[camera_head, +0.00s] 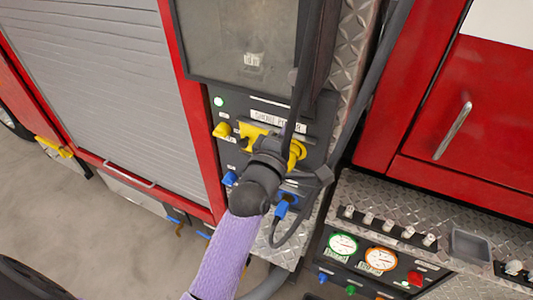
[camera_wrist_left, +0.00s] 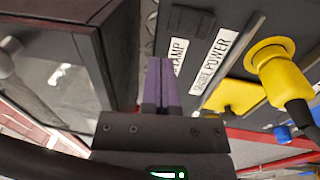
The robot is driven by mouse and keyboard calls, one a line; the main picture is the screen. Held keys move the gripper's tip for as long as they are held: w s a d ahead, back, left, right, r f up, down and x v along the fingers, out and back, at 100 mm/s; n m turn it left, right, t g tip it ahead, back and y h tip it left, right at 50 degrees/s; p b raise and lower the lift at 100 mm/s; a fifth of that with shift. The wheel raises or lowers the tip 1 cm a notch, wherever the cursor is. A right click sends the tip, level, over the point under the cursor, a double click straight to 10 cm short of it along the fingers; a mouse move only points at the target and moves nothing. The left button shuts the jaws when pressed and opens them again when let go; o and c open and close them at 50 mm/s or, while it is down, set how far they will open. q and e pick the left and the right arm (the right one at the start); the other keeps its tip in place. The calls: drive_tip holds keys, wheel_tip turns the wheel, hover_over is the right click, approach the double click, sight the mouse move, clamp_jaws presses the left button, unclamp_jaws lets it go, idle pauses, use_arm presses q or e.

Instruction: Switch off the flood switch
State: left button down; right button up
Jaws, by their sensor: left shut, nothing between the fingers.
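I cannot make out which control is the flood switch. A row of several small toggle switches (camera_head: 388,226) stands on the tread-plate ledge at the lower right in the head view; their labels are too small to read. My left arm reaches up from the bottom with a purple sleeve and black wrist, covering part of the shore power panel (camera_head: 232,150). My left gripper (camera_wrist_left: 160,85) is shut and empty in the left wrist view, its purple fingertips beside a label ending in "LAMP" (camera_wrist_left: 178,55). Its fingers cannot be made out in the head view. My right gripper is not in view.
A yellow plug (camera_wrist_left: 275,70) with a black cable sits right of my fingers in the wrist view. Green-rimmed (camera_head: 343,245) and orange-rimmed (camera_head: 381,259) gauges are below the toggles. A red door with a handle (camera_head: 452,130) stands at the right. Dark cables hang near my wrist.

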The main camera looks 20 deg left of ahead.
use_arm(q)
drive_tip(key=s, duration=0.6)
drive_tip(key=shift+s+r+b, duration=0.2)
drive_tip(key=shift+r+b, duration=0.05)
drive_tip(key=shift+b, duration=0.15)
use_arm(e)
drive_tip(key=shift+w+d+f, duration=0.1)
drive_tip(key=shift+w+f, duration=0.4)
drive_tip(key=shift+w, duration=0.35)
use_arm(q)
drive_tip(key=shift+s, duration=0.15)
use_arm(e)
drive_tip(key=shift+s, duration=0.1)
